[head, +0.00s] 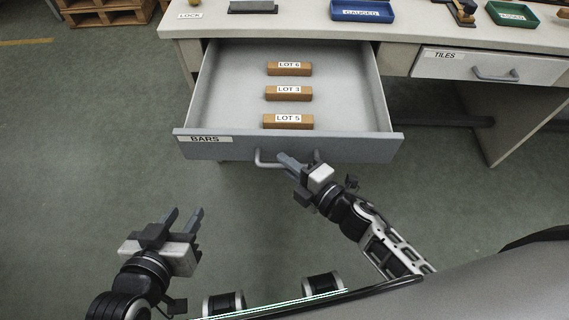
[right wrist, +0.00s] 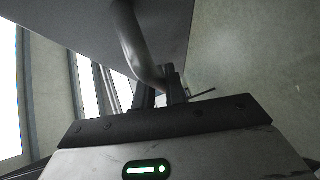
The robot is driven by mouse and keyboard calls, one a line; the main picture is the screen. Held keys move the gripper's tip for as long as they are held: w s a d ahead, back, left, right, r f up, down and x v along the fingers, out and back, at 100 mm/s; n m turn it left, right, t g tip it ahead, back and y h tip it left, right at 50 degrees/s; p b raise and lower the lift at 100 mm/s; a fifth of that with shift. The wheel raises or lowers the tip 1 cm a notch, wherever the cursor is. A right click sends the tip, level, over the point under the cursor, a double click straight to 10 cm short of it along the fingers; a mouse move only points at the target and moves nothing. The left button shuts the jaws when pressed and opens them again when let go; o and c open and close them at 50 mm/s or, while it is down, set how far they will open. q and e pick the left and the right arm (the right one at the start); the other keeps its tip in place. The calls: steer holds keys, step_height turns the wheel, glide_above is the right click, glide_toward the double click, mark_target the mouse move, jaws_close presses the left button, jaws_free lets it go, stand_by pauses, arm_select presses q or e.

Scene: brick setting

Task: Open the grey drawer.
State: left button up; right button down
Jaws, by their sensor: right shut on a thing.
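The grey drawer (head: 345,149), labelled BARS, is pulled far out from under the bench in the head view. Three brown bars lie inside it, labelled LOT 6 (head: 289,69), LOT 3 (head: 288,93) and LOT 5 (head: 287,122). My right gripper (head: 284,160) is shut on the drawer's bar handle (head: 266,164). In the right wrist view the handle (right wrist: 135,45) runs down to between the fingers (right wrist: 160,95). My left gripper (head: 184,217) is open and empty over the floor, left of and apart from the drawer.
The bench top (head: 305,22) carries a blue tray (head: 362,11), a green tray (head: 512,14) and a dark grey block (head: 252,7). A shut drawer labelled TILES (head: 490,67) is at the right. Wooden pallets (head: 105,12) stand at the far left. The floor in front is clear.

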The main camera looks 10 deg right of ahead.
arm_select(q)
steer(key=shift+w+r, duration=0.1)
steer(key=shift+w, duration=0.05)
arm_select(e)
steer(key=shift+d, duration=0.1)
steer(key=shift+w, duration=0.1)
steer(key=c, duration=1.5)
jaws_free()
arm_select(q)
steer(key=shift+w+d+r, duration=0.1)
steer(key=shift+w+r, duration=0.1)
steer(key=shift+w, duration=0.05)
arm_select(e)
steer(key=shift+o, duration=0.2)
steer(key=shift+s, duration=0.2)
arm_select(q)
steer(key=shift+s+f, duration=0.1)
steer(key=shift+s, duration=0.05)
arm_select(e)
steer(key=v, duration=1.5)
steer(key=shift+s+d, duration=0.2)
steer(key=shift+r, duration=0.1)
